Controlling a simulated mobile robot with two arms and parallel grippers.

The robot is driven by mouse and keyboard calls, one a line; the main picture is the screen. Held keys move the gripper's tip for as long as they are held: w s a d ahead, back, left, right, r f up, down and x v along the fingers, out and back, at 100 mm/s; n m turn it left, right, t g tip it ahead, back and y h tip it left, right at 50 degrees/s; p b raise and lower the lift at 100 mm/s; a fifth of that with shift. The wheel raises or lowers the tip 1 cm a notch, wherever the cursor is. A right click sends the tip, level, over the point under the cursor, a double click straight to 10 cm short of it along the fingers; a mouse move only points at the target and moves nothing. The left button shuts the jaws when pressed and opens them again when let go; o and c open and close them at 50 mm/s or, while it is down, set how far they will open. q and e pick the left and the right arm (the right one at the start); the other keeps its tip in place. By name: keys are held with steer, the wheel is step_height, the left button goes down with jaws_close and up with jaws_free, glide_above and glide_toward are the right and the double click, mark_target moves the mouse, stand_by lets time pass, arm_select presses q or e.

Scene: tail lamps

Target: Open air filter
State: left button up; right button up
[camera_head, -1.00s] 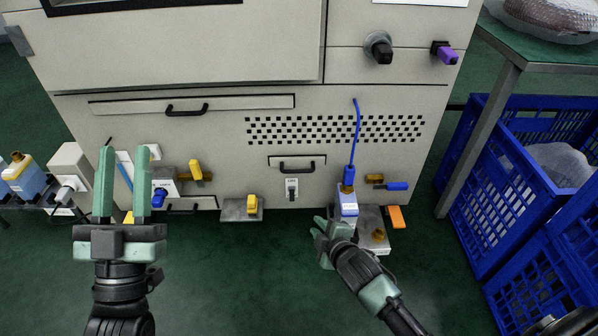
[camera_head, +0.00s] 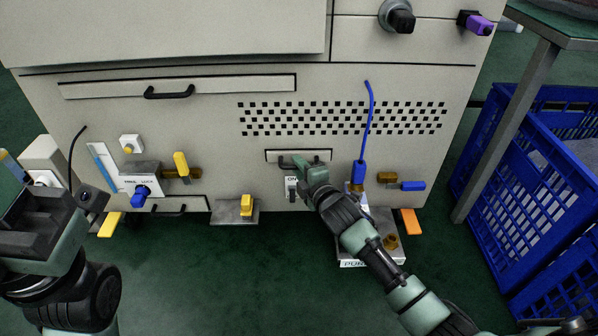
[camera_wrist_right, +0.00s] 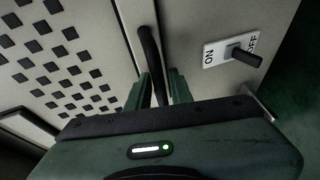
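The small panel (camera_head: 325,156) below the perforated vent is flush in the machine front and has a black handle (camera_head: 287,163). I take it for the air filter. My right gripper (camera_head: 304,165) is at the right part of this handle. In the right wrist view the handle (camera_wrist_right: 149,50) runs between the two green fingers (camera_wrist_right: 160,88), close to both. I cannot tell whether they are pressed on it. My left gripper (camera_head: 45,225) is at the lower left, away from the panel, its fingers not clearly visible.
An ON/OFF switch (camera_wrist_right: 245,56) sits just beside the handle. Yellow valves (camera_head: 182,164) are to the left. Blue crates (camera_head: 500,160) stand at the right.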

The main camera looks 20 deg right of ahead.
steer(key=shift+w, duration=0.15)
jaws_close()
stand_by(1.4)
